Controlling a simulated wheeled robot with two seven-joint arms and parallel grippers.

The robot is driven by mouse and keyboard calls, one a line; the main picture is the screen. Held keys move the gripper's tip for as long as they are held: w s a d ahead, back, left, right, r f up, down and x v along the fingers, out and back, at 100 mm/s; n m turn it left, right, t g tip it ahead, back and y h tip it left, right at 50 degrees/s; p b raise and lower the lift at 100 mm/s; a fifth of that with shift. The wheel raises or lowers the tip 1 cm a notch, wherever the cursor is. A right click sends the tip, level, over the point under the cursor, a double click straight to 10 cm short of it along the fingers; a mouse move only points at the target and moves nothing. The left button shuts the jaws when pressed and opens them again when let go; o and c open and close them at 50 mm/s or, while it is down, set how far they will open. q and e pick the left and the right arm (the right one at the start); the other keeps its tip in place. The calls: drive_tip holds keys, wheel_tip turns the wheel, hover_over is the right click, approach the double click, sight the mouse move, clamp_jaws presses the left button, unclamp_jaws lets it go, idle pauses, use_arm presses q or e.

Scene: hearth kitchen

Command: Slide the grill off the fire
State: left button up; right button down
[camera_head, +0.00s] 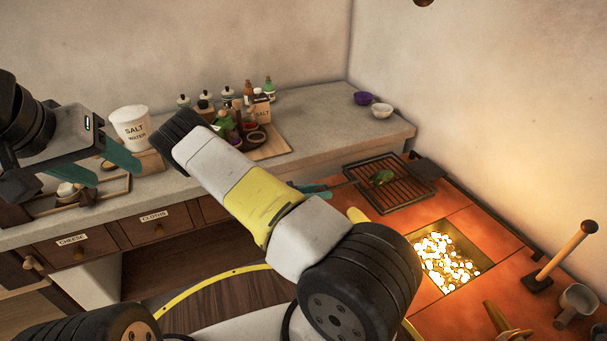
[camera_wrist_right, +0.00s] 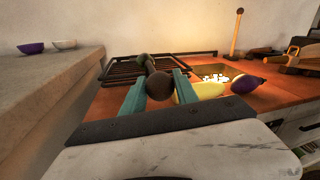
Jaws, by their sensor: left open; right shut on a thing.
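The grill (camera_head: 408,190), a dark barred rack, lies on the orange hearth top beyond the fire (camera_head: 446,262), a square pit of glowing coals. The grill appears beside the pit, with the coals uncovered. My right gripper (camera_head: 318,188) is at the grill's near left side, partly hidden by my arm. In the right wrist view, its teal fingers are shut on the grill's handle (camera_wrist_right: 158,86), which ends in a round knob; the grill bars (camera_wrist_right: 122,68) extend behind. My left gripper (camera_head: 104,166) is open over the left counter.
A yellow vegetable (camera_wrist_right: 208,90) and a purple one (camera_wrist_right: 246,84) lie right of the right gripper, near the pit. A wooden-handled tool (camera_head: 565,255) stands upright right of the fire. Bottles and jars (camera_head: 240,112) crowd the counter. Purple (camera_head: 363,98) and white (camera_head: 382,110) bowls sit at its end.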

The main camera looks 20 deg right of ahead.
drive_tip(key=shift+w+a, duration=0.1)
drive_tip(key=shift+w, duration=0.25)
drive_tip(key=c, duration=0.9)
unclamp_jaws()
drive_tip(key=shift+c, duration=0.2)
drive_tip(key=a, duration=0.7)
drive_tip(key=shift+w+a, duration=0.4)
drive_tip(key=shift+r, duration=0.1)
drive_tip(key=s+a+r+m+t+y, duration=0.2)
drive_tip(key=s+r+m+y, duration=0.4)
drive_tip(key=r, duration=0.5)
drive_tip(key=s+a+r+m+t+y, duration=0.3)
drive_tip(key=s+r+m+y, duration=0.3)
drive_tip(key=r, duration=0.6)
drive_tip(key=s+a+r+m+t+y, duration=0.2)
drive_tip(key=s+r+m+y, duration=0.4)
drive_tip(key=r, duration=0.6)
drive_tip(key=s+t+y, duration=0.1)
drive_tip(key=s+y, duration=0.1)
drive_tip(key=s, duration=0.1)
drive_tip(key=shift+a, duration=0.25)
